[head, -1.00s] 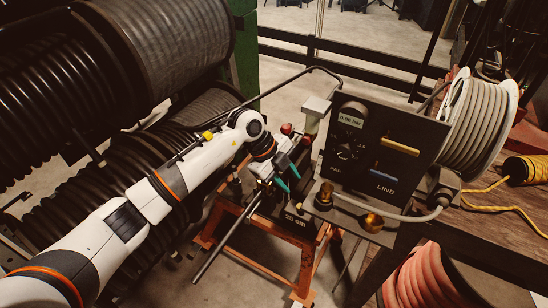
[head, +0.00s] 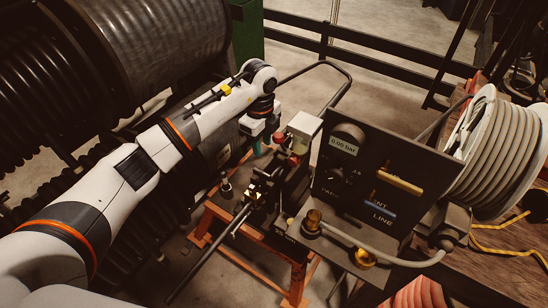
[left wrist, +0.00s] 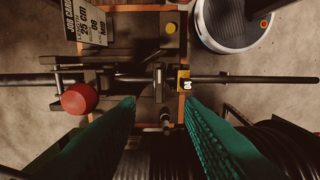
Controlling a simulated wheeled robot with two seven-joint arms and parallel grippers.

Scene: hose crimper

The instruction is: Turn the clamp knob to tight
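My left gripper (head: 258,141) hangs at the far side of the crimping bench, beside a red knob (head: 279,138); only a bit of its teal fingers shows there. In the left wrist view, its two teal fingers (left wrist: 160,103) are wide apart with nothing between them. A round red knob (left wrist: 79,98) lies just left of the left fingertip, apart from it. A black clamp bar (left wrist: 159,82) and a small yellow-marked block (left wrist: 184,83) sit beyond the fingertips on a long rod. I cannot tell which part is the clamp knob, nor any tight mark. My right gripper is not in view.
A black panel (head: 352,205) with a 0.00 bar readout and yellow and blue handles stands right of the bench. Large black hose reels (head: 170,45) crowd the left. A job card (left wrist: 84,20) lies nearby.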

